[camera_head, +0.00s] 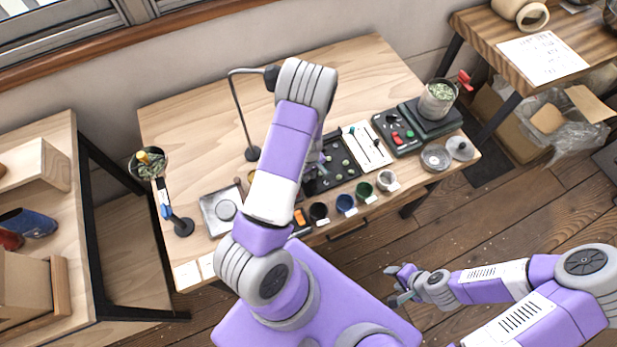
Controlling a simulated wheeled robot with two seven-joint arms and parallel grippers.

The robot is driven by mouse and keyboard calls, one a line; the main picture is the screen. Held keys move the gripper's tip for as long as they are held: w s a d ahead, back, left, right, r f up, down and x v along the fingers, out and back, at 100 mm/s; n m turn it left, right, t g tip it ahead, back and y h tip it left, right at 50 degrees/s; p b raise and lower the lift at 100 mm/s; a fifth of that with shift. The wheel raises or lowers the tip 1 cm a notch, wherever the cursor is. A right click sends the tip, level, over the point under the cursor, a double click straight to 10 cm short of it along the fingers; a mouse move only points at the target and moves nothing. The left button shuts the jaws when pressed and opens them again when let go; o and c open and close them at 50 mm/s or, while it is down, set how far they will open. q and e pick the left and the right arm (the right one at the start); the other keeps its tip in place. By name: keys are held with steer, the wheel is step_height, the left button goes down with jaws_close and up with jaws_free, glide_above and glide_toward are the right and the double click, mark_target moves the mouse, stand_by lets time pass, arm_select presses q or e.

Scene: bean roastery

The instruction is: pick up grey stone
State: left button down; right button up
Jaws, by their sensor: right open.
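A black sorting tray (350,174) lies near the front middle of the wooden table, with several small greenish and greyish pieces in it. I cannot tell which of these is the grey stone. My left arm reaches up over the table, and its gripper (318,168) is over the left part of the tray, partly hidden behind my own forearm. Its fingers are too small and covered to show whether they are open or hold anything. My right gripper (402,285) is open and empty, low over the floor in front of the table.
A white tool card (367,147), a black case (397,134) and a scale with a jar (437,100) are to the right.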

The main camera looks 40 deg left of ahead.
arm_select(q)
step_height(320, 180, up, 10)
steer(key=p, duration=0.2)
steer(key=shift+p, duration=0.3)
steer(key=shift+d, duration=0.1)
stand_by(0.9)
